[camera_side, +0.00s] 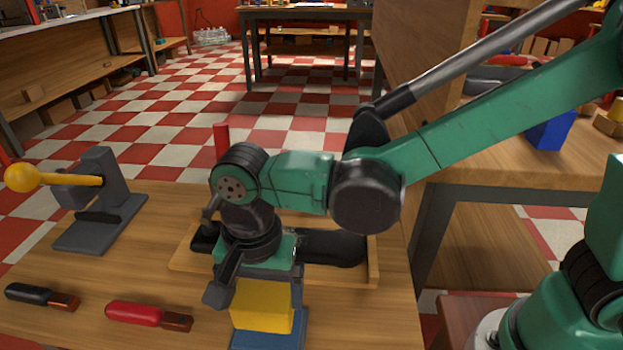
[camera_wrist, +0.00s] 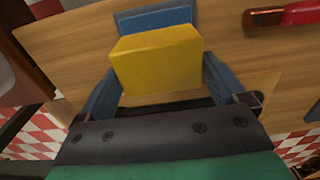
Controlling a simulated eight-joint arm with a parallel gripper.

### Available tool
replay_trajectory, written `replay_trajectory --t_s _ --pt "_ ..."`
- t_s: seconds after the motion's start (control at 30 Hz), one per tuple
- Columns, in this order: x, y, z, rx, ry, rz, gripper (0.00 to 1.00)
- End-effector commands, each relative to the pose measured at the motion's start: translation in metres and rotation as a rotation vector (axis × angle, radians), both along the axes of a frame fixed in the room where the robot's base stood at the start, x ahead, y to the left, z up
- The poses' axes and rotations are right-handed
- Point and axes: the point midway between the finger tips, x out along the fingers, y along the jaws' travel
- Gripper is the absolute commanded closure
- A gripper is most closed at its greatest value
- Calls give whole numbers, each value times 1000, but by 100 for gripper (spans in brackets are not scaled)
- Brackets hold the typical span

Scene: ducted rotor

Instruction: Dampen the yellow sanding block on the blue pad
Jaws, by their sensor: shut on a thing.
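The yellow sanding block (camera_side: 262,306) is held in my gripper (camera_side: 258,284), which points down near the front edge of the wooden table. In the wrist view the yellow block (camera_wrist: 157,60) sits between the two grey-blue fingers of my gripper (camera_wrist: 160,74), one on each side. The blue pad (camera_side: 270,338) shows below and around the block's lower edge in the side view. The blue pad (camera_wrist: 155,17) also shows just beyond the block in the wrist view. The block covers part of the pad. I cannot tell whether they touch.
A red-handled tool (camera_side: 147,315) and a black-handled tool (camera_side: 40,297) lie left of the pad. A grey stand (camera_side: 101,205) with a yellow ball-ended lever stands at the back left. A shallow wooden tray (camera_side: 373,270) with a dark piece lies behind my gripper.

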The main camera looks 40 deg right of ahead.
Motion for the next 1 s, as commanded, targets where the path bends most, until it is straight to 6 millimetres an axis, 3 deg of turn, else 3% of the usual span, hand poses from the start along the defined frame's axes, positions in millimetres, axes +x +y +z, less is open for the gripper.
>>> replay_trajectory --t_s 0.43,1.0 --pt "0 0 37 0 0 0 51" --pt "0 0 41 0 0 0 51"
